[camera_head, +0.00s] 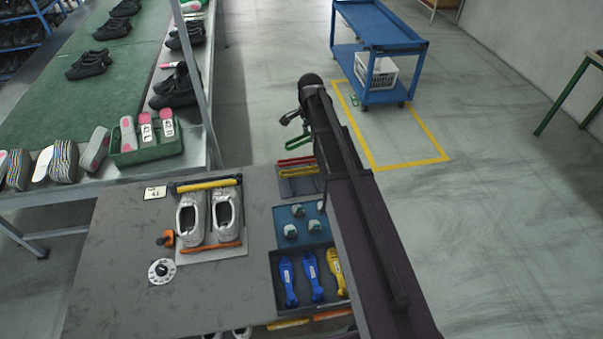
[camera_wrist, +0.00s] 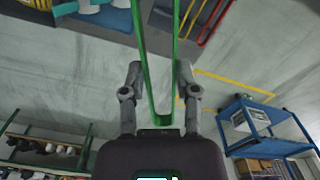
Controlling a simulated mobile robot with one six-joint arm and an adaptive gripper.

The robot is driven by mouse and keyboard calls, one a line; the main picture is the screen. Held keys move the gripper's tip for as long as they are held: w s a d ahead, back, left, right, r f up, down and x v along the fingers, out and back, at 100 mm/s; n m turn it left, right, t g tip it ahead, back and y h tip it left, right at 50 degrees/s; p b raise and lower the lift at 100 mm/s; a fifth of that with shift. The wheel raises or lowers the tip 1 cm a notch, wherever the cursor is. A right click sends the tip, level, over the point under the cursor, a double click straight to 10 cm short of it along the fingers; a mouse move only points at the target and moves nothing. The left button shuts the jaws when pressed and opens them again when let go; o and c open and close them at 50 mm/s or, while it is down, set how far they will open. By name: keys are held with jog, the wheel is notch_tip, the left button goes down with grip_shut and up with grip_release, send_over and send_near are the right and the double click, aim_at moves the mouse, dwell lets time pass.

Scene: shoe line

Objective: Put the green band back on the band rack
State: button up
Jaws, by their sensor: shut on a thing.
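The green band (camera_head: 297,136) hangs in my gripper (camera_head: 290,117), which is out past the table's far edge in the head view. In the wrist view the green band (camera_wrist: 149,85) is a long loop running up from between the fingers of my gripper (camera_wrist: 159,80). The band rack (camera_head: 299,187) is at the table's far right edge, with a red band (camera_head: 295,161) and a yellow band (camera_head: 297,171) on it. The green band is apart from the rack, beyond it in the head view. The fingertips are small and partly hidden in the head view.
A shoe pair (camera_head: 209,217) lies on a board at the table's middle. A blue tray (camera_head: 278,220) with pale pieces and a dark tray (camera_head: 274,273) with blue and yellow tools stand near my arm. A blue cart (camera_head: 375,48) stands on the floor beyond.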

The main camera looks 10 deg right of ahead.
jog(key=shift+d, duration=0.1)
notch_tip(320, 180, down, 18)
jog(key=w+a+m+b, duration=0.1)
jog(key=w+m+b, duration=0.2)
jog(key=b, duration=1.4)
jog(key=shift+m+b, duration=0.35)
jog(key=shift+m, duration=0.35)
jog(key=shift+r, duration=0.15)
jog(key=shift+s, duration=0.1)
notch_tip(320, 180, down, 6)
jog(key=b, duration=0.6)
jog(key=shift+f+b, duration=2)
jog(key=shift+f, duration=0.15)
